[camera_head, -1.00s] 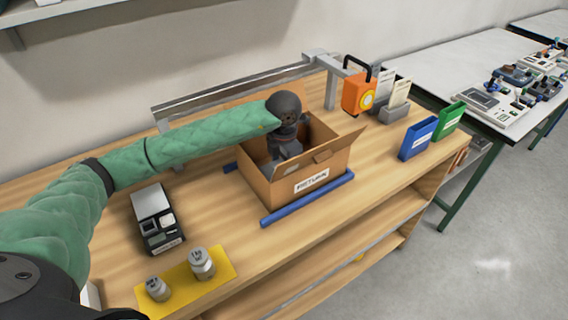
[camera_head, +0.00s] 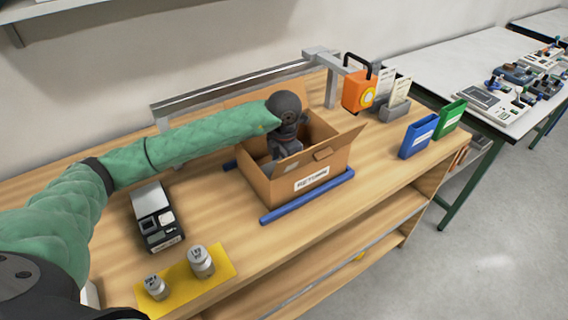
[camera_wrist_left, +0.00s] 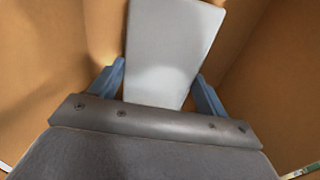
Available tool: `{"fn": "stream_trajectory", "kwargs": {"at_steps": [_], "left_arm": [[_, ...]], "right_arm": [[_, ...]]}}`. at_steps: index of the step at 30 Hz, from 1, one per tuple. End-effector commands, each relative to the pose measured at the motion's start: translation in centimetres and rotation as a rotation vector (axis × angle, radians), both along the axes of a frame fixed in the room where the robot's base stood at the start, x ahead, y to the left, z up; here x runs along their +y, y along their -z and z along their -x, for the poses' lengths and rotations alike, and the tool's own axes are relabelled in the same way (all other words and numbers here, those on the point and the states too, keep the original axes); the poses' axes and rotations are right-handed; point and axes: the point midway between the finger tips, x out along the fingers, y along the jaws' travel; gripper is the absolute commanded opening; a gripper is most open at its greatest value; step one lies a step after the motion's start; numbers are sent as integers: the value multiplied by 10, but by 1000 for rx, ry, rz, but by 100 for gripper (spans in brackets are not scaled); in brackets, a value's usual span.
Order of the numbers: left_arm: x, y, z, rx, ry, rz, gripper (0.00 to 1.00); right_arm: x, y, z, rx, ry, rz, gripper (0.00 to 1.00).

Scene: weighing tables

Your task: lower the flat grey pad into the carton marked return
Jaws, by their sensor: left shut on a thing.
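The carton marked return (camera_head: 313,180) stands open on the wooden bench with its flaps up. My left gripper (camera_head: 285,155) reaches down inside it; the carton's front wall partly hides the jaws in the head view. In the left wrist view, my left gripper (camera_wrist_left: 160,92) is shut on the flat grey pad (camera_wrist_left: 172,45), with a blue finger at each side. Brown carton walls surround the pad there. The carton floor is hard to make out, so I cannot tell whether the pad touches it. My right gripper is not in view.
Blue rails (camera_head: 307,197) flank the carton. A black and grey device (camera_head: 155,218) and a yellow mat (camera_head: 215,275) with two metal weights lie at the left. An orange lantern-like thing (camera_head: 359,92) and blue and green holders (camera_head: 419,137) are at the right.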

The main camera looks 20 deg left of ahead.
Motion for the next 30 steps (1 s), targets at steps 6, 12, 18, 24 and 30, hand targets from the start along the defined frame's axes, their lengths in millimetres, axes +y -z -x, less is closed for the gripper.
{"fn": "stream_trajectory", "kwargs": {"at_steps": [6, 12, 18, 24, 30], "left_arm": [[0, 1, 0, 0, 0, 0, 55], [0, 3, 0, 0, 0, 0, 55], [0, 5, 0, 0, 0, 0, 55], [0, 6, 0, 0, 0, 0, 55], [0, 5, 0, 0, 0, 0, 100]], "right_arm": [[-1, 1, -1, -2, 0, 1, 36], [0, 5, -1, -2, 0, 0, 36], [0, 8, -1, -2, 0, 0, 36], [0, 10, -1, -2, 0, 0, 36], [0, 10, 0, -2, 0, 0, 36]]}}
